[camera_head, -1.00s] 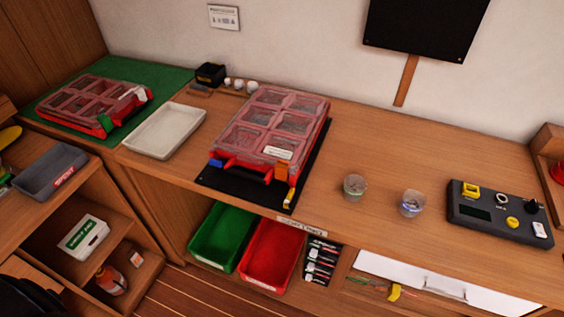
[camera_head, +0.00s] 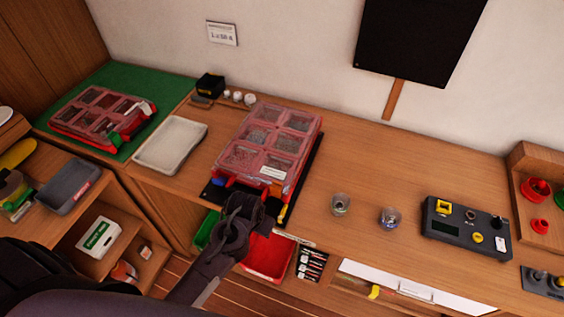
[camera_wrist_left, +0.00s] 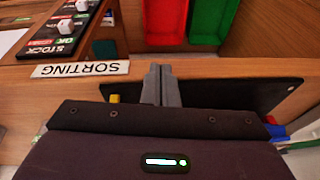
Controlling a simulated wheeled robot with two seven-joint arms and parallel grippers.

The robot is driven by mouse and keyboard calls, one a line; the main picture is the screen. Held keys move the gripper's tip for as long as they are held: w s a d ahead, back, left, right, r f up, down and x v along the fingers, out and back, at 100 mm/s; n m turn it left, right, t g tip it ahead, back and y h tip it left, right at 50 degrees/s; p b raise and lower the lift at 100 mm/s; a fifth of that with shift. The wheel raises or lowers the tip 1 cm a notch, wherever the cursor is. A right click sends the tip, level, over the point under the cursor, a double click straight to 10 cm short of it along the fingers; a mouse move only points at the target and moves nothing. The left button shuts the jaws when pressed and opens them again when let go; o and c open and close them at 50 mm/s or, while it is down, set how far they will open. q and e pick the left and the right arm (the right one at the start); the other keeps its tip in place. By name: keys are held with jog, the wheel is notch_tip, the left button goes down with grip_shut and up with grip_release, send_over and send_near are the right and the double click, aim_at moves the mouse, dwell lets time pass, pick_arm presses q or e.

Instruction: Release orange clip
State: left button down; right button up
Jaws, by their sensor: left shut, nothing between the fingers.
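The red parts case (camera_head: 265,143) with a clear, divided lid sits on a black mat (camera_head: 305,168) on the bench. A blue clip (camera_head: 218,182) shows at its front left; it also shows at the right edge of the left wrist view (camera_wrist_left: 277,131). A yellow piece (camera_head: 282,213) is at the front right. The orange clip cannot be made out clearly; my left gripper (camera_head: 256,207) covers most of the case's front right. In the left wrist view the two grey fingers (camera_wrist_left: 160,72) are shut and empty, over the bench's front edge. My right gripper is not in view.
A green bin (camera_wrist_left: 214,20) and a red bin (camera_head: 267,257) sit below the bench edge, by the SORTING label (camera_wrist_left: 80,69). Two small cups (camera_head: 340,204) and a control box (camera_head: 465,226) stand right. A white tray (camera_head: 171,145) lies left.

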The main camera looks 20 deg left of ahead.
pick_arm(q)
jog(key=w+d+r+p, duration=0.2)
jog(key=w+r+p, duration=0.1)
jog(key=w+r, duration=1)
notch_tip(320, 180, up, 5)
jog(key=shift+d+f+n+t+h, duration=0.2)
jog(key=shift+d+n+t+h, duration=0.1)
jog(key=shift+n+h, duration=0.1)
